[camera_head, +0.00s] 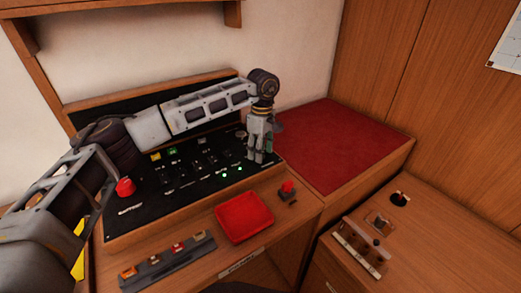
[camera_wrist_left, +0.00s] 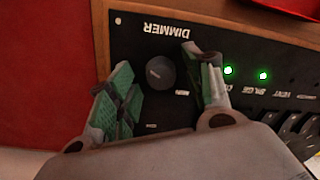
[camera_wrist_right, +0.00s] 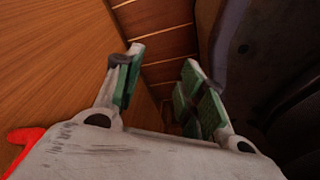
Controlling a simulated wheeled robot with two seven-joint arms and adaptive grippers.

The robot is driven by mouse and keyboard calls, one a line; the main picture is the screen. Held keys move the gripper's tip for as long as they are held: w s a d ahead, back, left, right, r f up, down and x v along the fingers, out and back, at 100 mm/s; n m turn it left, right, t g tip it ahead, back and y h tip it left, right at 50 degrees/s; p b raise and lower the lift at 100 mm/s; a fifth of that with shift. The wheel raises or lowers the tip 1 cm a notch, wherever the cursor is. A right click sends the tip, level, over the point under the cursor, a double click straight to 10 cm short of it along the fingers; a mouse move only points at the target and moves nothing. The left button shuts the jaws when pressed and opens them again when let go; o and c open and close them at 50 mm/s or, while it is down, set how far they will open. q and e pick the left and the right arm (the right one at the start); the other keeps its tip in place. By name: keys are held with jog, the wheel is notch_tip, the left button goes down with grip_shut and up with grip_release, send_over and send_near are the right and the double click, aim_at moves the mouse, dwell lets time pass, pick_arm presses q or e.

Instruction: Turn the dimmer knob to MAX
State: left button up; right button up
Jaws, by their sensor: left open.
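The dimmer knob (camera_wrist_left: 160,72) is a dark round knob on the black panel, under the word DIMMER, which appears upside down in the left wrist view. My left gripper (camera_wrist_left: 162,75) is open, with one green-padded finger on each side of the knob and a visible gap to each. In the head view my left gripper (camera_head: 260,155) points down at the right end of the black panel (camera_head: 145,212) and hides the knob. My right gripper (camera_wrist_right: 163,60) shows only in its own wrist view, fingers apart, with nothing between them.
Two green lights (camera_wrist_left: 245,73) and a row of switches sit beside the knob. A red tray (camera_head: 243,217) and a red button (camera_head: 288,187) are on the desk in front. A red cushioned top (camera_head: 335,145) lies to the right. A lever box (camera_head: 361,246) stands on the right cabinet.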

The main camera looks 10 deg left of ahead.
pick_arm(q)
notch_tip(320, 180, up, 12)
jog(key=shift+w, duration=0.3)
dwell(0.5)
jog(key=shift+d, duration=0.1)
dwell(0.3)
